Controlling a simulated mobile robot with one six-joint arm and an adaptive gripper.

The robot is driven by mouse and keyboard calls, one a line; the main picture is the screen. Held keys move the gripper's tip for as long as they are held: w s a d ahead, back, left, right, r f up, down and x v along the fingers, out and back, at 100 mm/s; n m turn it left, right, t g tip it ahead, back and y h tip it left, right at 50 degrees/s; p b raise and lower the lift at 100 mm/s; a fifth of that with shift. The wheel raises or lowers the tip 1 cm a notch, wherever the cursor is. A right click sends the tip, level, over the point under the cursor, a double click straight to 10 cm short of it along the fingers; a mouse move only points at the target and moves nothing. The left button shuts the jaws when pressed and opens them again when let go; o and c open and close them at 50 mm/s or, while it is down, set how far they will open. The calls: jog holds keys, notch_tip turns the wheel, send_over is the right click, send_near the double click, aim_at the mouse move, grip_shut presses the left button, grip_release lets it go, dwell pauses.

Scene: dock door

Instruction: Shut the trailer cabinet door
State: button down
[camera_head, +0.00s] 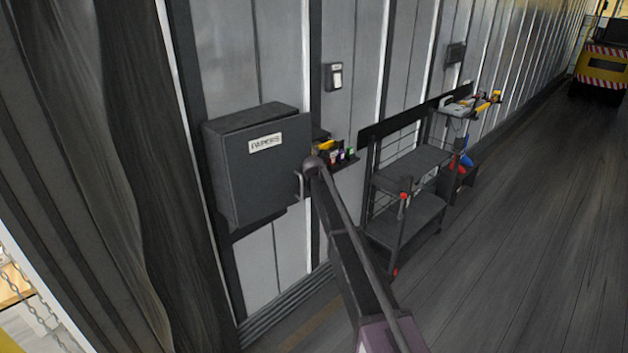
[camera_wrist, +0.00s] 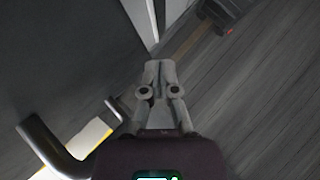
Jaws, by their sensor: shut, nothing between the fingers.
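The trailer cabinet is a dark grey box on the wall in the head view. Its door (camera_head: 270,170) carries a white label and faces me, with a handle (camera_head: 299,186) at its right edge. The door's right edge reaches past the box top, so it looks slightly ajar; the size of any gap is unclear. My arm ends in front of the wall just right of the door; the fingers cannot be made out there. In the wrist view, my gripper (camera_wrist: 160,68) is shut and empty, with floor behind its tips. Whether it touches the door is not visible.
A small shelf with bottles (camera_head: 343,158) is right of the cabinet. A dark shelf rack (camera_head: 410,215) stands along the wall farther right. A dark curtain (camera_head: 130,180) hangs at the left. A yellow vehicle (camera_head: 602,65) is far back. The floor at right is clear.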

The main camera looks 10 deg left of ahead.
jog(key=s+d+r+p, duration=0.6)
jog(key=d+r+p, duration=0.1)
jog(key=shift+s+d, duration=0.35)
jog(key=shift+d, duration=0.05)
dwell(0.6)
jog(key=s+d+f+m+g+h+b, duration=0.15)
jog(key=s+d+f+m, duration=0.25)
jog(key=s+d+m, duration=0.55)
jog(key=s+d+f+m+g+b, duration=0.3)
jog(key=s+d+f+m, duration=0.1)
jog(key=s+d+m, duration=0.5)
jog(key=s+d+f+m+g+b, duration=0.1)
jog(key=s+d+f+m, duration=0.1)
jog(key=s+m, duration=0.4)
jog(key=s+d+f+m+g+b, duration=0.1)
jog(key=s+d+m+g, duration=0.1)
jog(key=s+d+m, duration=0.2)
jog(key=s+d+f+m+g+b, duration=0.1)
jog(key=s+d+f+m, duration=0.1)
jog(key=s+m, duration=0.7)
jog(key=s+d, duration=0.1)
jog(key=s, duration=0.4)
jog(key=shift+s+d+f+b, duration=0.35)
jog(key=shift+b, duration=0.05)
